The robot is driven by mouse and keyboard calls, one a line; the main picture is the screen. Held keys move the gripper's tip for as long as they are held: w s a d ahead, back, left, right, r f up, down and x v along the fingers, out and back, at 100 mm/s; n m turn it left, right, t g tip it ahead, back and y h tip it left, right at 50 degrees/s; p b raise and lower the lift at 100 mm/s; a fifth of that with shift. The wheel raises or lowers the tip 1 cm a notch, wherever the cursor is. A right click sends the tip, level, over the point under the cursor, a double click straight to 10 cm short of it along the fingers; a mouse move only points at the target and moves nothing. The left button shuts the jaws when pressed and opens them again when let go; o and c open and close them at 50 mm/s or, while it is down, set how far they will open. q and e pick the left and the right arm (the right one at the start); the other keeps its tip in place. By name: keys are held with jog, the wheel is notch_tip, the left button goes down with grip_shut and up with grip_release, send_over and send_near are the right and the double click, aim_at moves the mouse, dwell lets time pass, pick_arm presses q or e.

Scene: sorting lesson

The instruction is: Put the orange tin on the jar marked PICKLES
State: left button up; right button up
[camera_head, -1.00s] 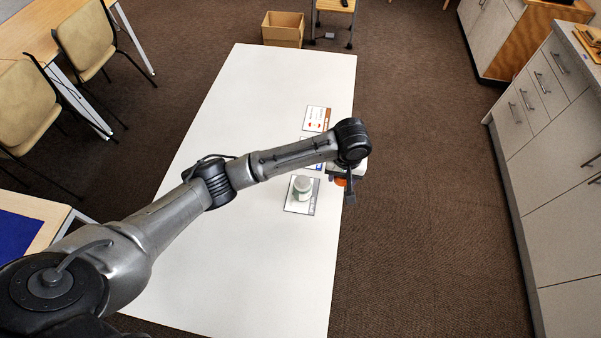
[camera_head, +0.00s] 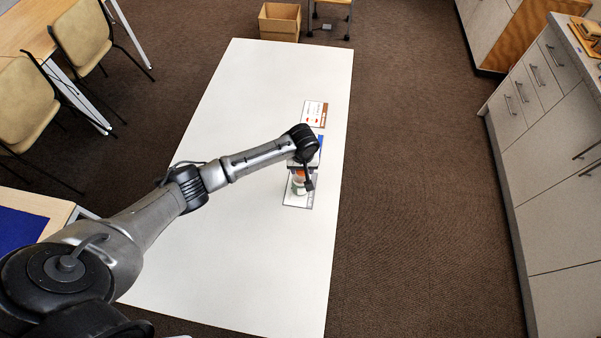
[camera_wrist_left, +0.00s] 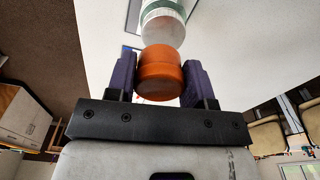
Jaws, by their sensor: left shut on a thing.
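The orange tin (camera_head: 299,176) is in my left gripper (camera_head: 302,178). In the left wrist view the tin (camera_wrist_left: 160,73) sits between the two purple fingers of the left gripper (camera_wrist_left: 161,80), which are shut on it. A white jar with a green band (camera_head: 299,190) stands on a card (camera_head: 294,202) on the white table, partly hidden by the gripper and tin. In the left wrist view the jar (camera_wrist_left: 163,25) shows just beyond the tin. I cannot tell whether they touch, and no lettering is readable on the jar. My right gripper is out of view.
The white table (camera_head: 240,260) is bare over most of its top. A card with red marks (camera_head: 315,113) lies behind the jar, and a blue-edged card (camera_head: 320,142) is partly covered by my arm. A cardboard box (camera_head: 279,22) stands on the floor beyond.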

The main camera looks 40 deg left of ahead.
aim_at(301, 178)
pick_arm(q)
jog(key=shift+a+f, duration=0.2)
jog(key=shift+a, duration=0.2)
jog(key=shift+f+b, duration=0.3)
jog(key=shift+f, duration=1.7)
jog(key=shift+f, duration=0.15)
jog(key=o, duration=0.9)
jog(key=shift+o, duration=0.2)
